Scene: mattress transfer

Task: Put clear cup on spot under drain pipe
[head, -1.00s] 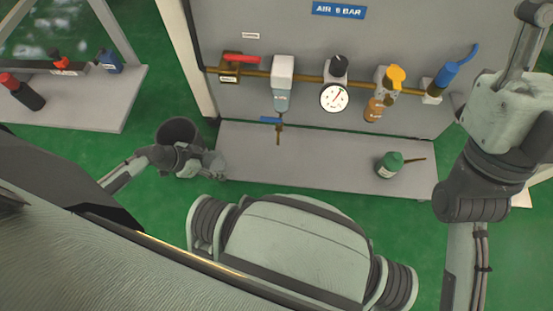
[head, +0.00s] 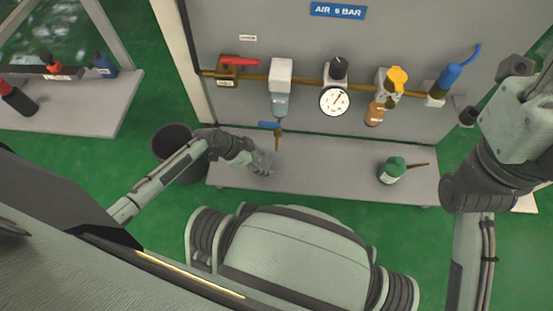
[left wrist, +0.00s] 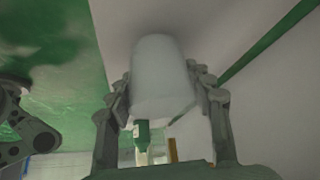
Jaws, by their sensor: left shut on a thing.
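My left gripper (head: 264,162) is low over the left part of the grey shelf (head: 325,170). In the left wrist view its fingers (left wrist: 163,95) are closed on both sides of the clear cup (left wrist: 163,75), which looks pale and translucent. In the head view the cup is hard to make out behind the fingers. The brass drain pipe (head: 277,143) hangs down under the blue-handled valve (head: 268,125), just behind and right of the gripper. The spot under it cannot be made out. My right arm shows at the right, but its gripper does not.
A green oil bottle (head: 390,172) with a spout stands on the shelf's right part. A dark bin (head: 170,140) is on the floor left of the shelf. Above are a filter (head: 280,85), a gauge (head: 334,101) and a red-handled valve (head: 238,62). The shelf's middle is clear.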

